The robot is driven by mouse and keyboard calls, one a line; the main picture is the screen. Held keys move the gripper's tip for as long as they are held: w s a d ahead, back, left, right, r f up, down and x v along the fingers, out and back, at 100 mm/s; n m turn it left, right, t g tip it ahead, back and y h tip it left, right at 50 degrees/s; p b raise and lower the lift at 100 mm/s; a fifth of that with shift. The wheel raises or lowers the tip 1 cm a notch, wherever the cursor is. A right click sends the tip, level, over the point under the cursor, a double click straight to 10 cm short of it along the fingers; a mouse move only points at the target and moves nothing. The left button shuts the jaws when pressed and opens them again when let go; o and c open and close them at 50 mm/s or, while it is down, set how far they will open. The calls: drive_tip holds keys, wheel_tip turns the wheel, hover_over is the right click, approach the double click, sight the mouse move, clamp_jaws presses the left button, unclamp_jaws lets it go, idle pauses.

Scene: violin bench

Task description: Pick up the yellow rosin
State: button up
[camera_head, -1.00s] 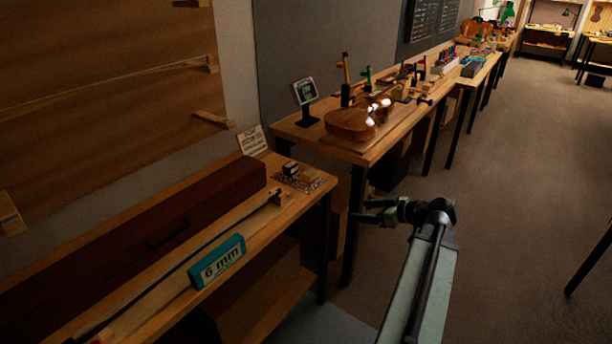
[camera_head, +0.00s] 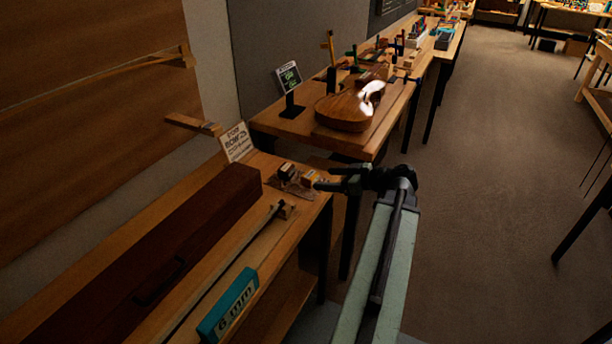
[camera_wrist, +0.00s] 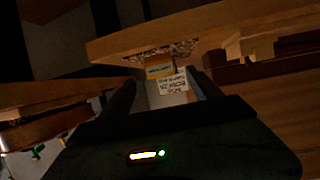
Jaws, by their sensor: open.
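The yellow rosin (camera_head: 309,178) is a small yellowish block on the crumpled cloth (camera_head: 296,190) at the right end of the near bench. In the wrist view a yellow block, which I take for the rosin (camera_wrist: 158,68), shows beyond and between my fingertips, with the patterned cloth (camera_wrist: 155,53) above it. My gripper (camera_head: 325,179) is open and empty, just right of the rosin in the head view. I cannot tell the exact gap to it. A darker small block (camera_head: 286,170) sits on the cloth to its left.
A text card (camera_head: 237,142) stands behind the cloth. A dark red case (camera_head: 165,250), a bow (camera_head: 225,262) and a teal "6 mm" block (camera_head: 228,304) lie on the near bench. A violin (camera_head: 345,110) lies on the bench behind. Open floor is to the right.

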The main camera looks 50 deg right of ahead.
sight(316, 177)
drive_tip(key=b+x, duration=0.2)
drive_tip(key=x, duration=0.5)
drive_tip(key=shift+w+a+f+b, duration=0.1)
drive_tip(key=shift+w+f+b, duration=0.05)
drive_tip(key=shift+w+b, duration=0.2)
drive_tip(key=c, duration=1.4)
drive_tip(key=shift+c, duration=0.2)
